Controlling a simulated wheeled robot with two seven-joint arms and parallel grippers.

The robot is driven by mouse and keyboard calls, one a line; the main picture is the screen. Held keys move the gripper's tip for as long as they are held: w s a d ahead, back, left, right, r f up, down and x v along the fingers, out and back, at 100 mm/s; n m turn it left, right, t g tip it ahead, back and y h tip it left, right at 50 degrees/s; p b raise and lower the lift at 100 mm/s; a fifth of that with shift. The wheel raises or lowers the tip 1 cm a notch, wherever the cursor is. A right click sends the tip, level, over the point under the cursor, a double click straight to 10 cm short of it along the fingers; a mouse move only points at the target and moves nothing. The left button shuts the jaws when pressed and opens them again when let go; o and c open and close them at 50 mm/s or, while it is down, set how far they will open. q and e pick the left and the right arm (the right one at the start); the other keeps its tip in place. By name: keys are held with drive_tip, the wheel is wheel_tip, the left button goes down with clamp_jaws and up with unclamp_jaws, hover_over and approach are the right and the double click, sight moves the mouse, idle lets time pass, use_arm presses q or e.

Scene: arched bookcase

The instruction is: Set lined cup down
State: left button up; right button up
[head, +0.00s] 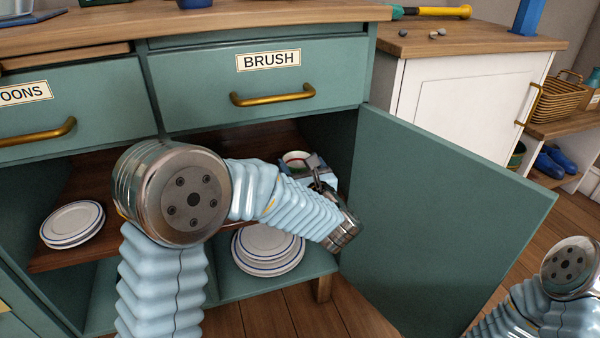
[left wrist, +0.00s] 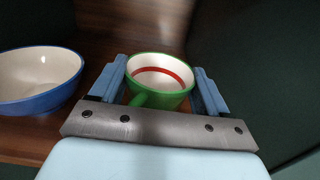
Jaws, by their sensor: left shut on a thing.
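The lined cup (left wrist: 160,72) is green outside and cream inside, with a red band near the rim. In the left wrist view it sits between the two blue fingers of my left gripper (left wrist: 157,88), which is shut on it. In the head view the cup (head: 295,158) shows partly, inside the open cabinet above the wooden shelf, behind my left gripper (head: 308,165). The cup looks upright. Whether its base touches the shelf is hidden. My right gripper is not in view.
A blue bowl (left wrist: 38,78) with a cream inside stands left of the cup on the wooden shelf (left wrist: 120,45). Plates (head: 72,222) are stacked on the shelf's left, and more plates (head: 268,250) below. The open cabinet door (head: 440,215) stands right of my left arm.

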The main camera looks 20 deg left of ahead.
use_arm(q)
drive_tip(key=shift+f, duration=0.75)
drive_tip(key=shift+f, duration=0.1)
drive_tip(key=o, duration=1.1)
drive_tip(key=shift+s+d, duration=0.15)
drive_tip(key=shift+s, duration=0.05)
drive_tip(key=v, duration=1.1)
drive_tip(key=shift+s, duration=0.2)
drive_tip(key=shift+d, duration=0.15)
